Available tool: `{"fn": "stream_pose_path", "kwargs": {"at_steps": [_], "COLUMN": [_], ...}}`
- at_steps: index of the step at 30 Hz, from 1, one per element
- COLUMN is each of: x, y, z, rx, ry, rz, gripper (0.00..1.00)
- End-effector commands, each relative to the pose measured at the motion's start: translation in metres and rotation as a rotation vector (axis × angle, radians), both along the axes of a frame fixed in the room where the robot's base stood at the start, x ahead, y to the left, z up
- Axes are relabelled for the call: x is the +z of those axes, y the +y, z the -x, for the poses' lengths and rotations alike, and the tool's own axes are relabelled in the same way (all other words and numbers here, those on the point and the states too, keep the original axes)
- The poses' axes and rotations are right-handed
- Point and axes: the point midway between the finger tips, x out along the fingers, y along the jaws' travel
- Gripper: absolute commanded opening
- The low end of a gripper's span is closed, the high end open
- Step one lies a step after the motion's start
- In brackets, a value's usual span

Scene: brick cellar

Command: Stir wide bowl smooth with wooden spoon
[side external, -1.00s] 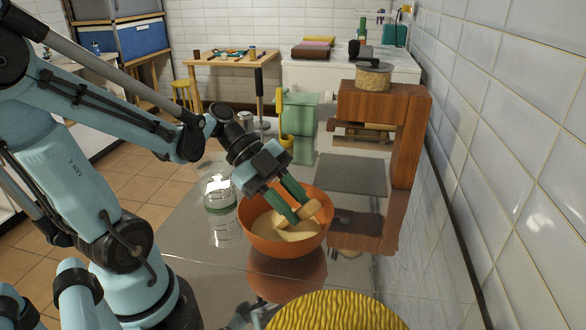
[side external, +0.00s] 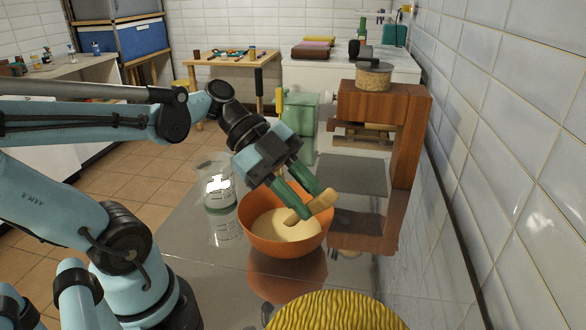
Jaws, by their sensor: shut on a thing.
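The wide orange bowl (side external: 286,250) stands upright on the shiny grey counter and holds a cream-coloured mixture (side external: 284,226). Its surface looks mostly smooth from here. My gripper (side external: 309,204) is over the bowl, pointing down and to the right, with its green fingers shut on the wooden spoon (side external: 324,201). The spoon's thick tan end shows between and beyond the fingertips, tilted up to the right, above the bowl's right side. Its lower end seems to reach toward the mixture; whether it touches cannot be told.
A clear jar (side external: 218,190) with green markings stands close to the bowl's left. A wooden stand (side external: 400,135) with a lidded tub (side external: 373,78) on top is behind to the right. A yellow ribbed object (side external: 337,312) is in front. Green containers (side external: 300,110) stand behind.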

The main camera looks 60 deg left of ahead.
Motion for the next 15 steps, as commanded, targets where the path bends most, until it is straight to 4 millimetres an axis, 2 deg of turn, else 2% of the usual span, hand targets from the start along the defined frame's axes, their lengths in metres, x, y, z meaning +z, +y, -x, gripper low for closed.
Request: {"fn": "stream_pose_path", "kwargs": {"at_steps": [15], "x": [0.027], "y": [-0.024], "z": [0.007], "rx": [-0.001], "ry": [0.0], "rz": [0.0], "gripper": [0.0]}}
